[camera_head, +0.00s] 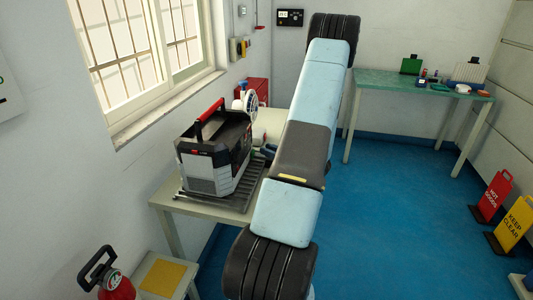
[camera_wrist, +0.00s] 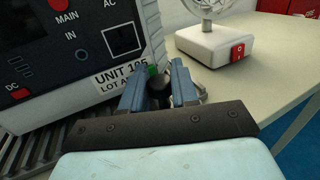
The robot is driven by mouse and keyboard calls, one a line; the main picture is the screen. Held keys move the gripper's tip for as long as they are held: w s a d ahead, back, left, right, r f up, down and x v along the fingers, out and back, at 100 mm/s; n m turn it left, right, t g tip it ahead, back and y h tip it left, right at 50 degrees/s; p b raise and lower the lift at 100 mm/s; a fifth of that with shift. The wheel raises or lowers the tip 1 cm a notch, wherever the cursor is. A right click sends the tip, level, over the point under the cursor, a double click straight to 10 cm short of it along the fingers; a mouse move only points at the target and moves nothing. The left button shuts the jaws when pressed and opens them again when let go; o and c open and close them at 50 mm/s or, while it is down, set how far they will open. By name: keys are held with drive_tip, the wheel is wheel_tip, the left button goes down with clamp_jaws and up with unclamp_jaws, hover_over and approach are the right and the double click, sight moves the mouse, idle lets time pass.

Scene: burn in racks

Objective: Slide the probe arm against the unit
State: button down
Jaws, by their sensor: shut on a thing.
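The unit (camera_head: 207,172), a grey and black box with a red top handle, sits on the ribbed rack (camera_head: 233,201) on a table. In the wrist view its panel (camera_wrist: 75,50) reads "UNIT 105" and "MAIN". My gripper (camera_wrist: 160,90) has its two blue fingers around a dark round knob (camera_wrist: 160,78), close to the unit's lower right corner. The knob seems to belong to the probe arm, whose body is mostly hidden. A small green part (camera_wrist: 152,70) shows behind the knob. Whether the probe touches the unit cannot be told.
A white fan (camera_wrist: 210,42) with a red switch stands behind the gripper on the table (camera_wrist: 262,60). A red box (camera_head: 257,88) is at the table's back. A green bench (camera_head: 425,84) and warning signs (camera_head: 510,220) stand on the right. The blue floor between is clear.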

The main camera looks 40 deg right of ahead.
drive_tip(key=shift+r, duration=0.15)
drive_tip(key=c, duration=0.9)
unclamp_jaws()
drive_tip(key=shift+c, duration=0.2)
drive_tip(key=s+d, duration=0.2)
drive_tip(key=s, duration=1.1)
drive_tip(key=shift+s, duration=0.3)
